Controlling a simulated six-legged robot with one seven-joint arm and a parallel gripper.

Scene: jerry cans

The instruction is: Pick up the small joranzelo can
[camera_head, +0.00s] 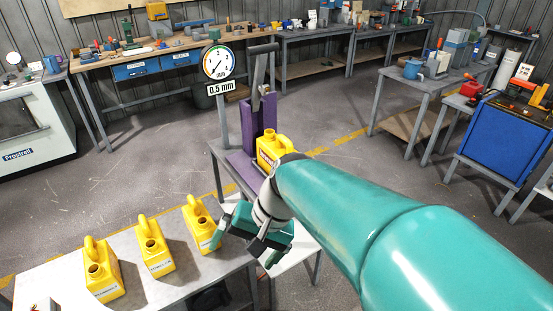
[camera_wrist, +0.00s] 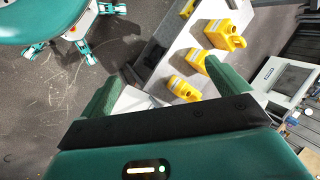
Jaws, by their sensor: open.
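Three yellow cans with looped handles stand in a row on a grey table (camera_head: 205,272) in the head view: a left can (camera_head: 102,276), a middle can (camera_head: 156,256) and a right can (camera_head: 199,226). The left one looks largest and the right one smallest. Their labels are too small to read surely, so I cannot tell which is joranzelo.
A fourth yellow can (camera_head: 271,150) sits on a purple press-like stand (camera_head: 258,115) behind my arm. A dial gauge (camera_head: 218,64) with a 0.5 mm sign stands beside it. Workbenches line the back wall, and a blue cabinet (camera_head: 500,140) is at right. The middle floor is open.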

